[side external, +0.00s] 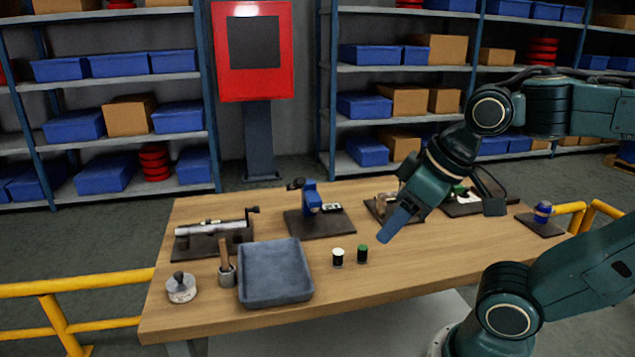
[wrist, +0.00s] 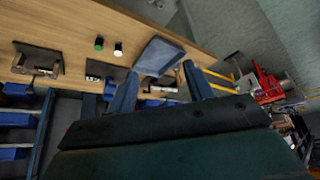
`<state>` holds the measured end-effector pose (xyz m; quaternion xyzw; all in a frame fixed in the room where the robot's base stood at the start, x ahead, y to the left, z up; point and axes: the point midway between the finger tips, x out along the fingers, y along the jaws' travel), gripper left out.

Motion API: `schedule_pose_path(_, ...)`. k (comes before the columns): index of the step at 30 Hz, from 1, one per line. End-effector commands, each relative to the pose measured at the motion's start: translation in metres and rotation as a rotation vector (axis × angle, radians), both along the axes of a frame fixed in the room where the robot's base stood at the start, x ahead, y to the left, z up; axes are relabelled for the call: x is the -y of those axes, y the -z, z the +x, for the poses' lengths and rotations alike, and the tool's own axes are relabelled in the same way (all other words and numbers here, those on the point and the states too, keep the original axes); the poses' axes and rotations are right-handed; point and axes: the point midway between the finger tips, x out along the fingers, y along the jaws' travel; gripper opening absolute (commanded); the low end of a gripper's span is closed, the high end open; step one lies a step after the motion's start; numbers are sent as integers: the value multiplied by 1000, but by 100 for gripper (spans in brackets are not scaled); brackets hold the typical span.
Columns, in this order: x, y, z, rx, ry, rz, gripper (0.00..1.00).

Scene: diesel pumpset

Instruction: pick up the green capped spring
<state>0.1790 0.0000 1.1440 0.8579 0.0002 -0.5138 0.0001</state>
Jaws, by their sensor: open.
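The green capped spring (side external: 362,253) stands upright on the wooden table, a small dark cylinder with a green top. It also shows in the wrist view (wrist: 99,43). A similar white capped one (side external: 338,256) stands close to its left, apart from it; in the wrist view this one (wrist: 118,48) is to its right. My gripper (side external: 394,232) is above the table, up and to the right of the green capped spring in the side view. In the wrist view my gripper (wrist: 160,88) has its two blue fingers wide apart, with nothing held between them.
A grey-blue tray (side external: 276,302) lies left of the springs. Fixtures on dark plates, including a blue one (side external: 312,200), line the back. The table front near the springs is clear.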

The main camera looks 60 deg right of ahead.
Motion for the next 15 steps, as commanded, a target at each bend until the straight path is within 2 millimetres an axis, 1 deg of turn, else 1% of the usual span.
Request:
schedule_pose_path(9, 1, 0, 2, -5, 16, 5, 52)
schedule_pose_path(15, 9, -1, 14, -37, 117, 38, 52)
